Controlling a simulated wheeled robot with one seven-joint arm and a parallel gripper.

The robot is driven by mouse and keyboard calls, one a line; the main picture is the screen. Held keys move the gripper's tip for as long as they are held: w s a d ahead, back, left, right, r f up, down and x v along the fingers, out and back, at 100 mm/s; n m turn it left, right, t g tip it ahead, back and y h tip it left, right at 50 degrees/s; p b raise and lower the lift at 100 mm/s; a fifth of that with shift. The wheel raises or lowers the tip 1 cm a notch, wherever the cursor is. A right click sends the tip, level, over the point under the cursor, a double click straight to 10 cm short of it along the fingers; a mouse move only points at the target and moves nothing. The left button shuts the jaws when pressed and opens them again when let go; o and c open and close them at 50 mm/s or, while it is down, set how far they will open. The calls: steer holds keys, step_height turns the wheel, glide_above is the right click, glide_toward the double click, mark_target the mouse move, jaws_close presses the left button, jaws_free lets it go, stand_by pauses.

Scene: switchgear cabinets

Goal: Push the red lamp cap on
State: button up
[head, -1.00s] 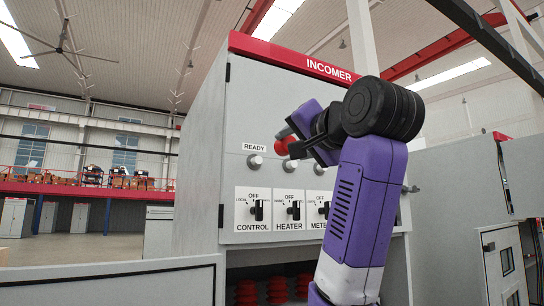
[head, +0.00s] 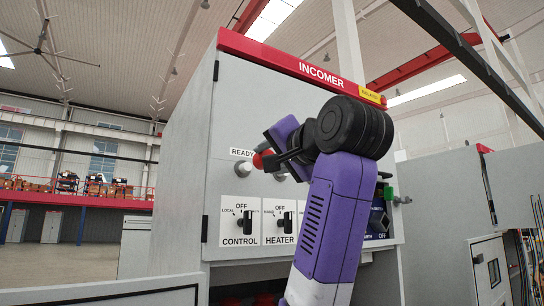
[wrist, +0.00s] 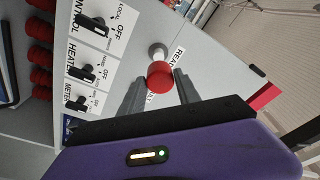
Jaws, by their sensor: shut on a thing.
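The red lamp cap (head: 261,160) is held between the fingertips of my gripper (head: 266,160), in front of the cabinet door. In the wrist view the cap (wrist: 160,75) sits between the two grey fingers, which are shut on it. Whether cap and base touch, I cannot tell. My arm hides part of the lamp row.
Rotary switches labelled CONTROL (head: 246,219) and HEATER (head: 286,220) stand below the lamps. A green lamp (head: 388,192) shows right of my arm. The INCOMER cabinet has a red top strip (head: 270,58). An open door (head: 110,296) lies at lower left.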

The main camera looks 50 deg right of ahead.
steer(key=shift+a+f+p+x, duration=0.15)
steer(key=shift+p+x, duration=0.15)
steer(key=shift+x, duration=0.95)
steer(key=shift+a+f+p+x, duration=0.1)
steer(key=shift+p+x, duration=0.2)
steer(key=shift+x, duration=0.9)
steer(key=shift+a+f+x, duration=0.1)
steer(key=shift+x, duration=0.9)
steer(key=shift+a+f+x, duration=0.1)
steer(key=shift+x, duration=0.9)
steer(key=o, duration=1.4)
steer(key=shift+w, duration=0.15)
steer(key=b, duration=0.3)
glide_toward(248, 167)
steer(key=shift+a, duration=0.1)
steer(key=shift+r, duration=0.15)
